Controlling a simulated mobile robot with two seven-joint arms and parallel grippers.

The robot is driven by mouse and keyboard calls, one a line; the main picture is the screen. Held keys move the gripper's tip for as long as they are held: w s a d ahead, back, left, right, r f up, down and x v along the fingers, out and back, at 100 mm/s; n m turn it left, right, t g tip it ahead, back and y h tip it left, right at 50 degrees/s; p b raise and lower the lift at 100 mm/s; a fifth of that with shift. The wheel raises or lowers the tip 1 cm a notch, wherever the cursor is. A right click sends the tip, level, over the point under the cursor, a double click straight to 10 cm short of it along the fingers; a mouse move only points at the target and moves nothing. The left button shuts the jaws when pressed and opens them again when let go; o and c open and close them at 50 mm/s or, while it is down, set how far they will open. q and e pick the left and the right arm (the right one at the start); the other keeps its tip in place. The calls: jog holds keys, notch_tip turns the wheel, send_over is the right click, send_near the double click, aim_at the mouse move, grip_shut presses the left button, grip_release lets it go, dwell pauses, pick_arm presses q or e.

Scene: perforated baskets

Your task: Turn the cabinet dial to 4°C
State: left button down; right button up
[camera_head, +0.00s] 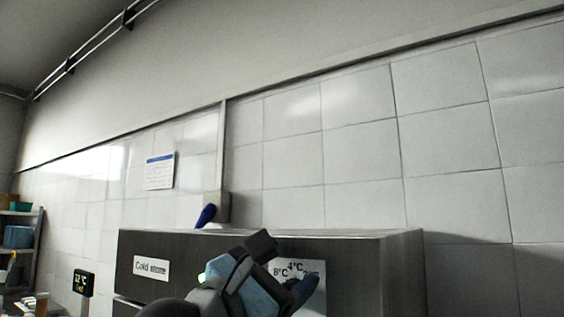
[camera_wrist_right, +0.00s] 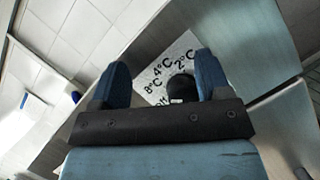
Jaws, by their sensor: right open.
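The cabinet (camera_head: 210,262) is a dark metal box with a "Cold store" label (camera_head: 151,267) on its front. A white dial plate (camera_wrist_right: 155,70) carries the marks 8°C, 4°C and 2°C, with another mark partly hidden at lower left. The plate also shows in the head view (camera_head: 318,300), partly covered by my right gripper. The black dial knob (camera_wrist_right: 181,86) sits between the open fingers of my right gripper (camera_wrist_right: 162,68), nearer the right finger. I cannot tell whether they touch. The knob's setting is unclear. My left gripper is not in view.
A small display (camera_head: 83,283) reading 12°C is on the wall left of the cabinet. A blue object (camera_head: 206,215) shows above the cabinet top. A posted sheet (camera_head: 160,171) hangs on the tiled wall. Shelves (camera_head: 20,245) stand at far left.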

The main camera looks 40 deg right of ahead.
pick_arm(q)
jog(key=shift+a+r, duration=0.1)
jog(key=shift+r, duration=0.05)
pick_arm(e)
notch_tip(320, 180, up, 16)
jog(key=shift+w+a, duration=0.1)
dwell(0.4)
